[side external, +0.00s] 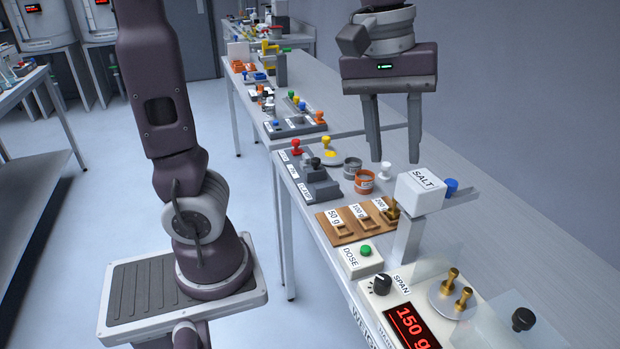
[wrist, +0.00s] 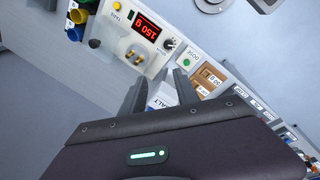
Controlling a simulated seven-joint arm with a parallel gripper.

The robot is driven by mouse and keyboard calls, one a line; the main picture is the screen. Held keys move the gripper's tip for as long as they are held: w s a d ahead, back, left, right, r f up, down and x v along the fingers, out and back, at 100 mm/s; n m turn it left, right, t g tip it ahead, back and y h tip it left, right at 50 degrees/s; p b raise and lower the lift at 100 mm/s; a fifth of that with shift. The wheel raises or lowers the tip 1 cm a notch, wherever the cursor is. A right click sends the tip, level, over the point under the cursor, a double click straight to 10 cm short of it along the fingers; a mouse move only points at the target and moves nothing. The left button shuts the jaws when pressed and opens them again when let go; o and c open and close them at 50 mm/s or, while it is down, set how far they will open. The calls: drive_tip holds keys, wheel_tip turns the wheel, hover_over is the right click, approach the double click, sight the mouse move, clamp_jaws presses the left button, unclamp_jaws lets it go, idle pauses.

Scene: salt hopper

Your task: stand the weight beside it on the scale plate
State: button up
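Two brass weights, one (side external: 451,281) farther back and one (side external: 464,299) nearer, stand upright side by side on the round scale plate (side external: 440,297). They also show small in the wrist view (wrist: 133,56). The red display (side external: 411,326) reads 150 g. A third brass weight (side external: 393,209) stands at the right-hand slot of the wooden weight holder (side external: 343,238); the 50 g and 100 g slots look empty. My gripper (side external: 395,159) is open and empty, pointing down above the white SALT hopper (side external: 420,190). Its spread fingers also show in the wrist view (wrist: 160,92).
The hopper on its post (side external: 407,238) stands between the holder and the plate. A clear panel (side external: 505,315) and a black knob (side external: 522,319) are by the scale. The DOSE button (side external: 365,250) and SPAN dial (side external: 381,284) are in front. Cups and stoppers stand farther back.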

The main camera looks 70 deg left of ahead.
drive_tip(key=s+a+f+m+t+y, duration=0.1)
drive_tip(key=s+f+m+t, duration=0.2)
drive_tip(key=s+m, duration=0.6)
drive_tip(key=s+f, duration=0.1)
drive_tip(key=s, duration=0.2)
drive_tip(key=shift+s+a+m+t, duration=0.2)
drive_tip(key=shift+m+t, duration=0.1)
drive_tip(key=shift+t, duration=0.1)
